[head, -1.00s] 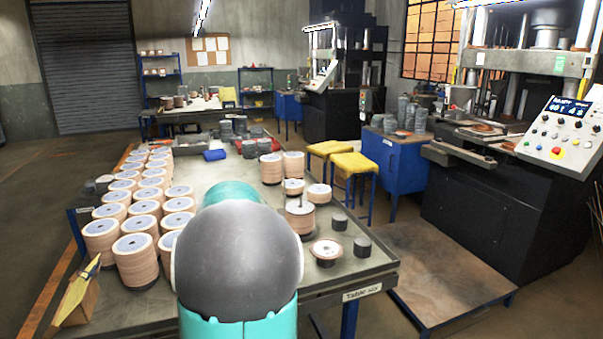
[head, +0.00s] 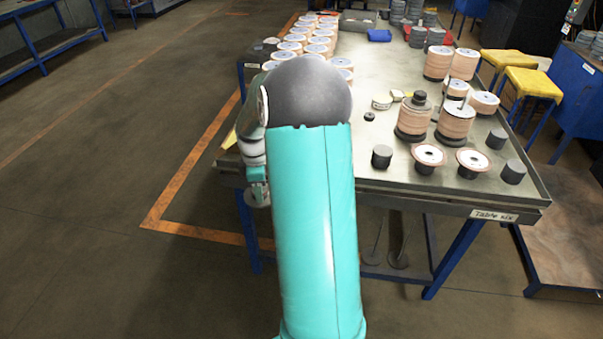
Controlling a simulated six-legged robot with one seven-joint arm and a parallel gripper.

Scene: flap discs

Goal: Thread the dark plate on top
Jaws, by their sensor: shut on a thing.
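My gripper (head: 258,188) hangs low at the left of my arm, just off the table's near left edge. It is shut on a small grey, flat-looking piece (head: 259,199). That may be the dark plate, but it is partly hidden by the fingers. A stack of tan flap discs (head: 455,124) at the right of the table has a thin upright rod (head: 447,92) rising from it. Left of it, another tan stack (head: 413,120) stands on a dark base with a dark stepped piece (head: 418,100) on top. My gripper is well apart from both stacks.
Two single discs (head: 428,155) (head: 473,161) sit on dark supports near the front edge. Dark cylinders (head: 381,156) (head: 512,171) stand beside them. Rows of disc stacks (head: 318,42) line the table's left side. The table middle (head: 375,75) is mostly clear. Yellow stools (head: 534,82) stand at right.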

